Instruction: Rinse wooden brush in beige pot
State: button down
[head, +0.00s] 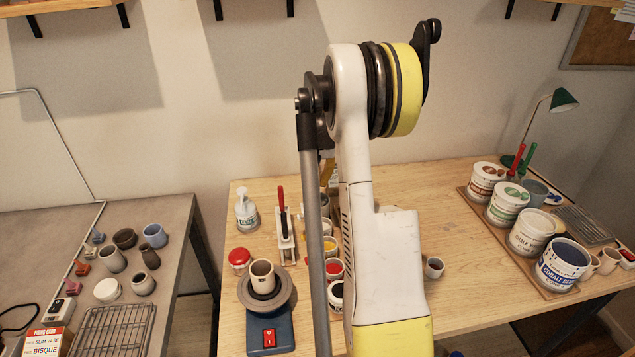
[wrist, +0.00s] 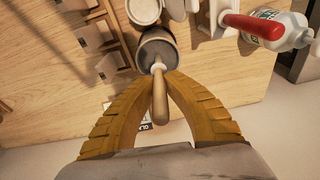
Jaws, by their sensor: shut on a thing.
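My gripper (wrist: 160,79) is shut on the wooden brush (wrist: 160,104), holding its handle between the two yellow-brown fingertips in the wrist view. The brush's pale end overlaps the rim of a grey-beige pot (wrist: 157,46). In the head view, my arm hides the brush and most of my gripper. A small beige cup (head: 262,270) stands on the pottery wheel (head: 283,292) there.
A pump bottle (head: 246,212) and a red-handled tool (head: 282,200) stand behind the wheel. Open colour jars, including a red one (head: 334,268), sit close to my arm. Several large tubs, including a cobalt blue one (head: 563,265), stand on a board at right. The table between is mostly clear.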

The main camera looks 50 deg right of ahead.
jog(key=shift+r, duration=0.1)
jog(key=shift+r+p, duration=1.95)
jog(key=shift+r, duration=1.2)
